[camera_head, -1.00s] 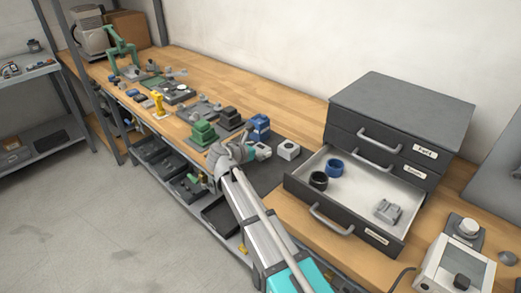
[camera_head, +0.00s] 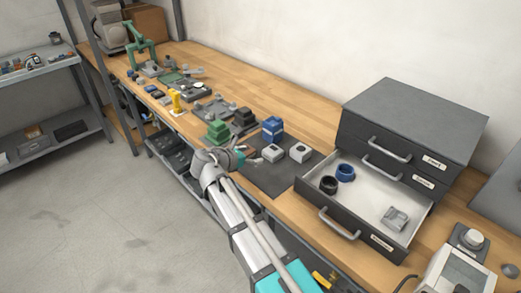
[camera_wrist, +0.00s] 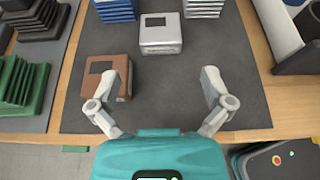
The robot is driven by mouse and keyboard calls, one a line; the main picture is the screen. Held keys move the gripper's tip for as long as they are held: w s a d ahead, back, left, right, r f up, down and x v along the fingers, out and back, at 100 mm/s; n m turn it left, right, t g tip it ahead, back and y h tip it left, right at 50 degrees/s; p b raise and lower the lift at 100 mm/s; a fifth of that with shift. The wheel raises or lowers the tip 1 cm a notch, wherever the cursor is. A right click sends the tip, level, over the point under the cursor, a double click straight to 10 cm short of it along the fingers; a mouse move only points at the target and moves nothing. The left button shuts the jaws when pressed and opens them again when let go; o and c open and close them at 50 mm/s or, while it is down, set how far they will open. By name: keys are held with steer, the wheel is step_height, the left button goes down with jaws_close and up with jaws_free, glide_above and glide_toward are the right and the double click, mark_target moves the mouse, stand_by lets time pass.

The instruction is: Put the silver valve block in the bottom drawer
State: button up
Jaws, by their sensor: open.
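A silver block (camera_wrist: 161,37) with a dark square window lies on the dark mat (camera_wrist: 225,85), beyond my fingers in the wrist view. It seems to be the left of two pale blocks in the head view (camera_head: 273,153); the other pale block (camera_head: 299,152) is to its right. A brown block (camera_wrist: 120,78) lies nearer, beside my left finger. My gripper (camera_wrist: 168,80) is open with nothing between its fingers; in the head view my arm partly hides that area. The bottom drawer (camera_head: 418,222) is pulled out, holding a black ring, a blue ring and a grey fitting.
The two drawers above (camera_head: 400,150) are shut. A blue stack (camera_head: 272,129) stands behind the pale blocks, with green (camera_head: 217,132) and dark stacks to the left. A white device (camera_head: 458,275) stands right of the drawer. Bare wooden bench lies along the wall.

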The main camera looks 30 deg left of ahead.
steer(key=shift+s+a+r, duration=0.2)
steer(key=shift+s+r, duration=0.05)
steer(key=shift+s, duration=0.35)
steer(key=shift+s, duration=0.1)
stand_by(0.3)
